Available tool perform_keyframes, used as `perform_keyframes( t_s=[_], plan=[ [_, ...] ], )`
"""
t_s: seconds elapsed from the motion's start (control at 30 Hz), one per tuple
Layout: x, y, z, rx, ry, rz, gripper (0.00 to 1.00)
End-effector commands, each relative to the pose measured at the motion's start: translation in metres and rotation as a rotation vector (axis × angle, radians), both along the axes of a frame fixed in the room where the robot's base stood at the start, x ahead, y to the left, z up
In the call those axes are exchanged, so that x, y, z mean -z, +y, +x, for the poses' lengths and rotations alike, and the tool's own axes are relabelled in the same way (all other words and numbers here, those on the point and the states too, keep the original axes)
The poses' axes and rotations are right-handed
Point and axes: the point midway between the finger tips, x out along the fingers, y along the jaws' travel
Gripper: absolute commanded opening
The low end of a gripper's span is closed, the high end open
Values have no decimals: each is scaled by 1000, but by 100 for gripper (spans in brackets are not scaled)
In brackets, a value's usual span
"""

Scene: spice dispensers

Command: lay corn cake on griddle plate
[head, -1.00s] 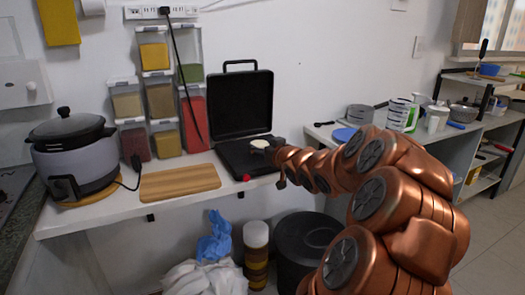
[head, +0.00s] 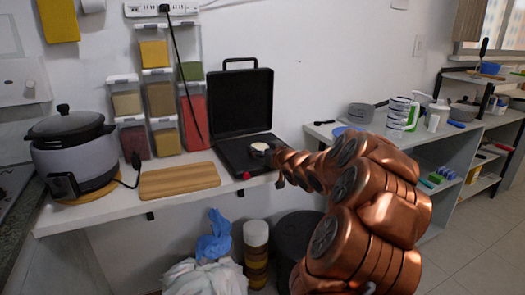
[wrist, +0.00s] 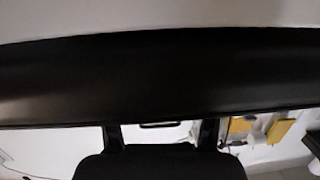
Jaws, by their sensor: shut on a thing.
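The corn cake (head: 259,146) is a small pale disc over the lower plate of the black griddle. My gripper (head: 268,152) is shut on the cake's right edge, reaching in from the right. The griddle plate (head: 233,155) is dark and flat, with its lid (head: 240,103) standing open behind it. I cannot tell whether the cake touches the plate. In the wrist view a wide black surface (wrist: 160,78) and a pale area above it fill the top; the contact at the fingertips is not clear there.
A wooden board (head: 180,181) lies left of the griddle, with a rice cooker (head: 77,155) at the far left. Spice dispensers (head: 160,98) stand behind the board. A red knob (head: 246,176) is on the griddle's front. A shelf with pots and cups (head: 433,123) is at right.

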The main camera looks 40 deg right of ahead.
Motion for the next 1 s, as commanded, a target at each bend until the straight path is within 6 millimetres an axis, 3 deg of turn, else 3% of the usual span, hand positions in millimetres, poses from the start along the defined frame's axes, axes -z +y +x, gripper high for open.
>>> perform_keyframes(
  t_s=[0.2,0.23,0.47,0.87,1.0],
  plan=[
    [2,0,0,0,0,0,27],
    [3,0,0,1,0,0,65],
    [2,0,0,0,-1,-1,89],
    [-3,0,0,0,-1,-1,89],
    [-4,3,-14,2,-1,-2,89]
  ],
)
